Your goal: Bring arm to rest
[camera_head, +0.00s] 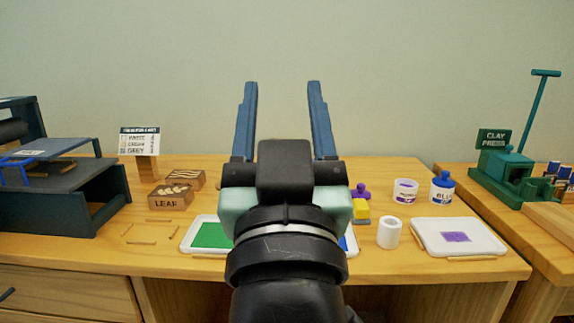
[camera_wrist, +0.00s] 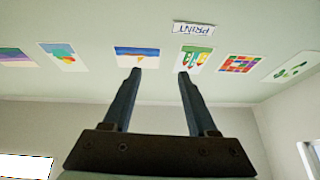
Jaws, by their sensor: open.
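My gripper (camera_head: 282,95) is open and empty in the head view. Its two blue fingers point up, well apart, above the table against the plain wall. My arm rises in the middle of the picture and hides part of the table behind it. In the wrist view, my gripper (camera_wrist: 159,75) also shows open with nothing between the fingers.
The wooden table (camera_head: 150,258) holds a dark rack (camera_head: 75,190), a LEAF block (camera_head: 170,203), a tray with green (camera_head: 196,238), a white cup (camera_head: 389,232), a blue-lidded jar (camera_head: 442,188) and a white tray with a purple patch (camera_head: 425,240). A green clay press (camera_head: 497,172) stands right.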

